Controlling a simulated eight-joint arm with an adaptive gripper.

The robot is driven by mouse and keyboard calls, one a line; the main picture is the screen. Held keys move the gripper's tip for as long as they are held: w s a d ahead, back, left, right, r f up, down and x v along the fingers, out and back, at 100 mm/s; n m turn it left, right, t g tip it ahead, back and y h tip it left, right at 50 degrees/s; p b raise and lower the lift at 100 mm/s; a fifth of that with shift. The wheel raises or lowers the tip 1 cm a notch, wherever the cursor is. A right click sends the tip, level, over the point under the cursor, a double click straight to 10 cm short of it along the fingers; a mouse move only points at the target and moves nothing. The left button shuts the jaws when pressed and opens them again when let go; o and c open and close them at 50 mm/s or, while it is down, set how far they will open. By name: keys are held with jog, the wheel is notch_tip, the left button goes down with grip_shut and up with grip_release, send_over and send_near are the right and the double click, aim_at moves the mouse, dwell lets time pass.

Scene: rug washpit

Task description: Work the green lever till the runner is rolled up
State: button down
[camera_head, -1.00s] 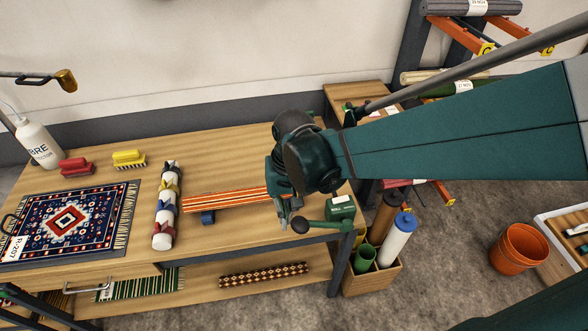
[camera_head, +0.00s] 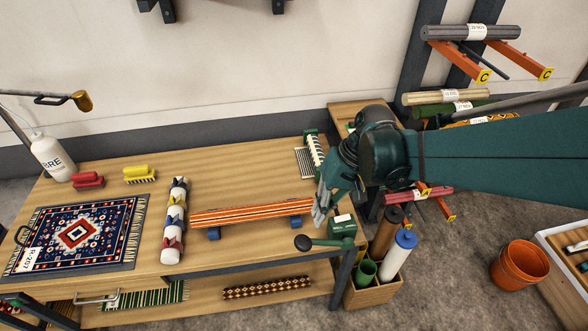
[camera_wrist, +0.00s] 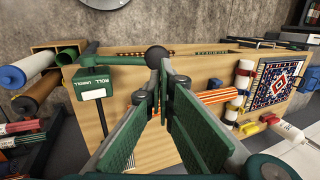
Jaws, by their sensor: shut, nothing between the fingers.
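The green lever (camera_head: 325,242) comes out of a green box (camera_head: 342,228) at the table's front right edge and points left, ending in a dark round knob (camera_head: 303,242). In the wrist view the lever (camera_wrist: 118,60) and its knob (camera_wrist: 157,56) show beyond the fingertips; the box's label reads ROLL and UNROLL. The orange striped runner (camera_head: 252,214) lies left of the box, long and narrow, across blue supports. My gripper (camera_head: 319,218) is shut and empty, fingers down, behind the lever near the runner's right end. It is apart from the knob. The fingers (camera_wrist: 166,92) hide part of the table.
A patterned rug (camera_head: 78,234) and a white post with coloured bows (camera_head: 174,221) lie left. Brushes (camera_head: 140,174) and a bottle (camera_head: 52,158) stand behind. A wooden crate of rolls (camera_head: 372,294) stands below the right edge. The table behind the runner is clear.

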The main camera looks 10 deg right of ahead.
aim_at(303, 240)
jog(key=shift+d+r+y+p, duration=0.4)
jog(key=shift+d+r+p, duration=0.15)
jog(key=shift+d+r, duration=0.75)
jog(key=shift+a, duration=0.1)
jog(key=shift+w+b+x, duration=0.1)
jog(key=shift+b+x, duration=0.15)
jog(key=shift+x, duration=3.2)
jog(key=shift+w+b+x, duration=0.15)
jog(key=shift+b+x, duration=0.1)
jog(key=shift+x, duration=3.25)
jog(key=shift+a+f, duration=0.1)
jog(key=shift+f, duration=0.05)
